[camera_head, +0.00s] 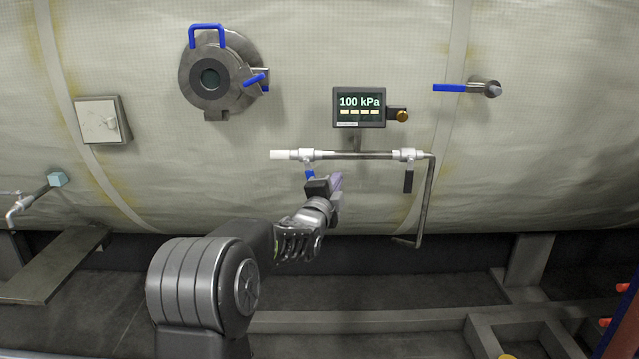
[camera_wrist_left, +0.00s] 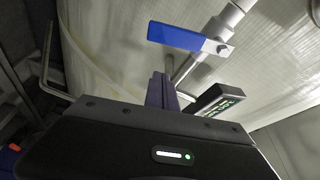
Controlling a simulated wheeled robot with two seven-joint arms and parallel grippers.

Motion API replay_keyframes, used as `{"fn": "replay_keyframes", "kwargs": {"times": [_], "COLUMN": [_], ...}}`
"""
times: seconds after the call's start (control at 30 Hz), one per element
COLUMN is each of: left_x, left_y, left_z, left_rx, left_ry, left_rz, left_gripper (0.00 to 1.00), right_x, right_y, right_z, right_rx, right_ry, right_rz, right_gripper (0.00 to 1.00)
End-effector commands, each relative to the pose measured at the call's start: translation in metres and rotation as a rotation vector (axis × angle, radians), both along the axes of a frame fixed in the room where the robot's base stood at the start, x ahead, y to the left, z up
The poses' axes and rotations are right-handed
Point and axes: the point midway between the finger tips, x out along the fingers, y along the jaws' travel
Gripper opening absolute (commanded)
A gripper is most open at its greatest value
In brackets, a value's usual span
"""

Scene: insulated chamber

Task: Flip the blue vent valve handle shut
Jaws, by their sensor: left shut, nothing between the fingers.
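The blue vent valve handle (camera_head: 310,175) hangs down from the left valve on the thin horizontal pipe, crosswise to the pipe. Its lower part is hidden behind my left gripper in the head view. The left wrist view shows the handle (camera_wrist_left: 182,37) whole, sticking out sideways from its pipe. My left gripper (camera_head: 336,182) is shut and empty, just below the pipe and beside the handle. Its purple fingers (camera_wrist_left: 160,91) show in the left wrist view a little short of the handle; I cannot tell whether they touch it. My right gripper is not in view.
A gauge display (camera_head: 359,107) reading 100 kPa sits above the pipe (camera_head: 365,155). A black handle (camera_head: 408,181) hangs from the right valve. Another blue lever (camera_head: 452,88) is at upper right, and a round port (camera_head: 211,78) with blue handles at upper left.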

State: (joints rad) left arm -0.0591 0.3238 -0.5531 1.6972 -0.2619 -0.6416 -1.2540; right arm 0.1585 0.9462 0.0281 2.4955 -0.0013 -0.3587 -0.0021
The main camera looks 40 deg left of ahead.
Motion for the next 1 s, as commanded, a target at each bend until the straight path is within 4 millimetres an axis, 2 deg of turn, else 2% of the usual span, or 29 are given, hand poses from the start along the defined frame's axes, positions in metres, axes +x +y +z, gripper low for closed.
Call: {"fn": "replay_keyframes", "kwargs": {"times": [0.03,0.23,0.67,1.0], "left_x": [-0.009,-0.023,-0.026,-0.035], "left_y": [0.011,0.027,0.03,0.043], "left_z": [-0.002,-0.007,-0.01,-0.02], "left_rx": [0.001,0.0,0.001,0.203], "left_ry": [0.003,0.0,0.001,0.152], "left_rz": [0.007,0.003,0.001,0.003], "left_gripper": [0.0,0.0,0.0,0.0], "right_x": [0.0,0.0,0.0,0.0], "right_y": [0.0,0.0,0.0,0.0], "right_z": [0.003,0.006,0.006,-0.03], "right_rx": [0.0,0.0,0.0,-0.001], "right_ry": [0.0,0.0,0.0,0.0], "right_rz": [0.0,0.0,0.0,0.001], "right_gripper": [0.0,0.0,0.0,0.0]}}
